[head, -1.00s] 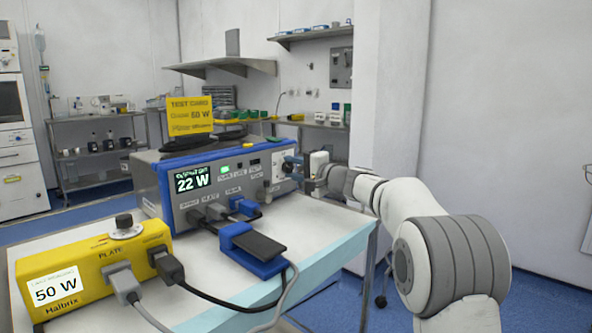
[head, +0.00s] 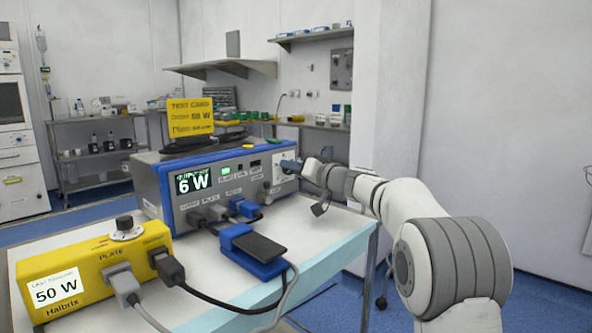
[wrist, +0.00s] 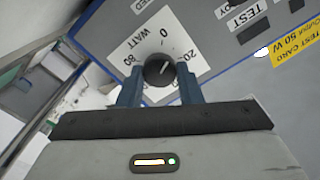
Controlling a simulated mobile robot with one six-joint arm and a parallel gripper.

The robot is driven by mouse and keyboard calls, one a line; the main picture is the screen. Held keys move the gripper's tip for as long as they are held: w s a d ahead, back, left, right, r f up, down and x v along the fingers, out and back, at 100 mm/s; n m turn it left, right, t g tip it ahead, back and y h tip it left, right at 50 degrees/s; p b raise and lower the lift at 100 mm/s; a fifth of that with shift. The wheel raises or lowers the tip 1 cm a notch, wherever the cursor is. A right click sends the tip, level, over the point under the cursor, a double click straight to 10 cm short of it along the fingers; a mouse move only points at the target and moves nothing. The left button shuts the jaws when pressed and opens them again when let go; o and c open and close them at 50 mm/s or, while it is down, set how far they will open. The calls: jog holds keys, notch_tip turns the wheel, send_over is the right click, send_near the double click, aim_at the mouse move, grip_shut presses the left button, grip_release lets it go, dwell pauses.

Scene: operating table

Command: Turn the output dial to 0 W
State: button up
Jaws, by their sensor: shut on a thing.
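The output dial (wrist: 158,70) is a dark round knob on a white scale plate with marks such as 0, 20 and 80 and the word WATT. My gripper (wrist: 160,88) is shut on the dial, with a blue finger on each side of it; the dial's pointer line shows between them. In the head view my gripper (head: 291,165) is at the right end of the front panel and hides the dial. The grey and blue generator (head: 160,195) has a lit display (head: 193,182) reading 6 W.
A yellow box (head: 90,260) labelled Halbrix shows 50 W at the front left. A blue and black foot pedal (head: 255,250) and cables lie before the generator. A yellow test card (head: 190,117) stands on top of it. The table's right edge is clear.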

jog(key=shift+s+a+f+n, duration=0.1)
jog(key=shift+n, duration=0.5)
jog(key=shift+a+f+n, duration=0.1)
jog(key=shift+n, duration=0.5)
jog(key=o, duration=0.7)
jog(key=shift+c, duration=0.2)
jog(key=o, duration=0.3)
jog(key=shift+r, duration=0.1)
jog(key=shift+d, duration=0.1)
jog(key=shift+p+v, duration=0.45)
jog(key=shift+v, duration=3.45)
